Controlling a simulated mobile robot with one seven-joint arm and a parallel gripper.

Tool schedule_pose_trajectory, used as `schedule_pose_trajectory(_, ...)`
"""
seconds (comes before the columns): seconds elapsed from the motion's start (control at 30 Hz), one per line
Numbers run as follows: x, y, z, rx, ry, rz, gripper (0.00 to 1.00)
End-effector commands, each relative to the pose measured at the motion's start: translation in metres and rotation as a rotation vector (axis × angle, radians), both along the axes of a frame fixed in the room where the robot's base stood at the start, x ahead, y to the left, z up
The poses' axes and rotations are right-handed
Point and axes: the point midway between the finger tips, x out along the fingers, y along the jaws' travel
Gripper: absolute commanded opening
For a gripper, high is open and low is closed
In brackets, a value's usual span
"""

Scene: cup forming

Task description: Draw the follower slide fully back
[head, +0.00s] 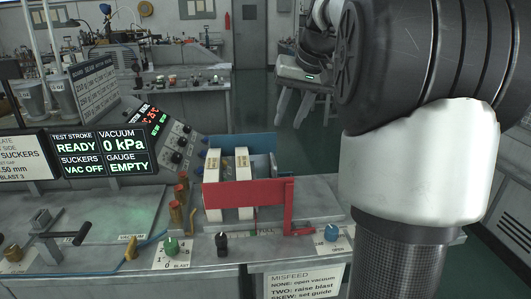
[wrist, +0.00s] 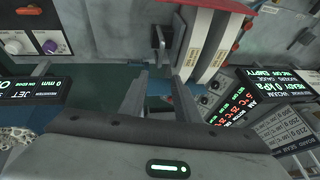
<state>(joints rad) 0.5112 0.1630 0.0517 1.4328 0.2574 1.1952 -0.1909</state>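The blank magazine stands on the grey bench, with a red side plate (head: 245,195) in front and a blue plate (head: 240,143) behind. White stacks (head: 213,172) with yellow labels stand between the plates. A grey block (head: 262,167) right of the stacks may be the follower slide; I cannot tell for sure. In the wrist view a grey bracket with a dark handle (wrist: 159,43) lies beyond my fingertips, beside the white stacks (wrist: 207,48). My gripper (wrist: 159,76) is open, with nothing seen between its fingers. It does not show in the head view.
A red bent lever (head: 290,212) is at the magazine's right front. A black knob (head: 222,243), green knob (head: 171,246) and blue knob (head: 331,233) line the bench front. Brass posts (head: 178,212) stand at left. Status screens (head: 100,150) read READY and 0 kPa. My arm covers the right side.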

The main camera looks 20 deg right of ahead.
Motion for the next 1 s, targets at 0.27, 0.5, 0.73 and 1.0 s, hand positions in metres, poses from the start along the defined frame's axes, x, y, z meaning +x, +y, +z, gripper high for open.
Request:
schedule_pose_trajectory(0.27, 0.026, 0.005, -0.060, 0.002, 0.003, 0.001, 0.30)
schedule_pose_trajectory(0.5, 0.045, 0.008, -0.101, 0.002, 0.002, 0.001, 0.30)
schedule_pose_trajectory(0.73, 0.056, 0.010, -0.121, 0.000, 0.000, 0.000, 0.30)
schedule_pose_trajectory(1.0, 0.057, 0.010, -0.124, 0.000, -0.001, 0.000, 0.30)
